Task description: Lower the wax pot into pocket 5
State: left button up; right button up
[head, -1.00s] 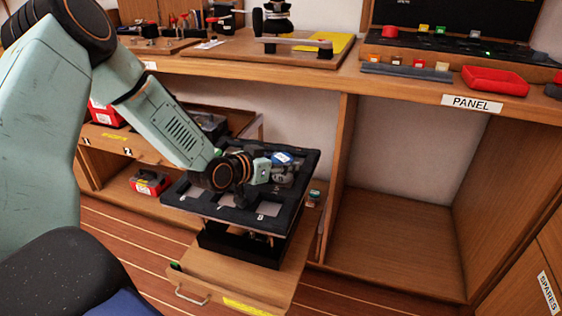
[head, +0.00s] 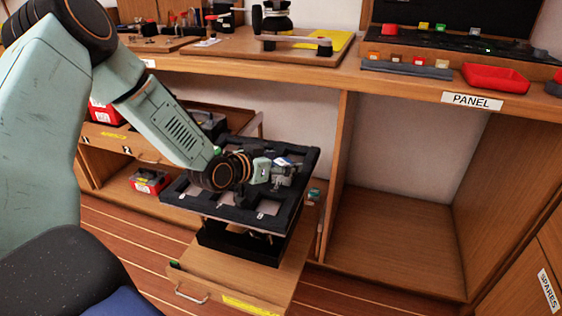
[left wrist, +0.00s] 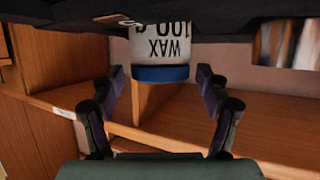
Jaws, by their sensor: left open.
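The wax pot (left wrist: 160,50), white with a blue lid and the word WAX, shows upside down in the left wrist view. Its far end is hidden at the edge of the dark tray (left wrist: 60,30). My left gripper (left wrist: 158,75) is open, with a finger apart on each side of the lid. In the head view my left gripper (head: 284,174) is over the back right of the black tray (head: 237,212), partly covering the pot (head: 284,161). I cannot read the pocket numbers or tell whether the pot is seated. My right gripper is out of view.
The tray stands on a black base above a pulled-out wooden drawer (head: 215,283). The bench (head: 345,84) runs behind, with a red bin (head: 495,78) at right. The cubby (head: 395,235) under the panel label is empty.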

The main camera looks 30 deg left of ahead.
pick_arm(q)
notch_tip(320, 180, up, 10)
dwell(0.8)
jog(key=shift+f, duration=0.1)
dwell(0.6)
notch_tip(320, 180, down, 10)
jog(key=shift+r, duration=0.35)
dwell(0.4)
jog(key=shift+f, duration=0.1)
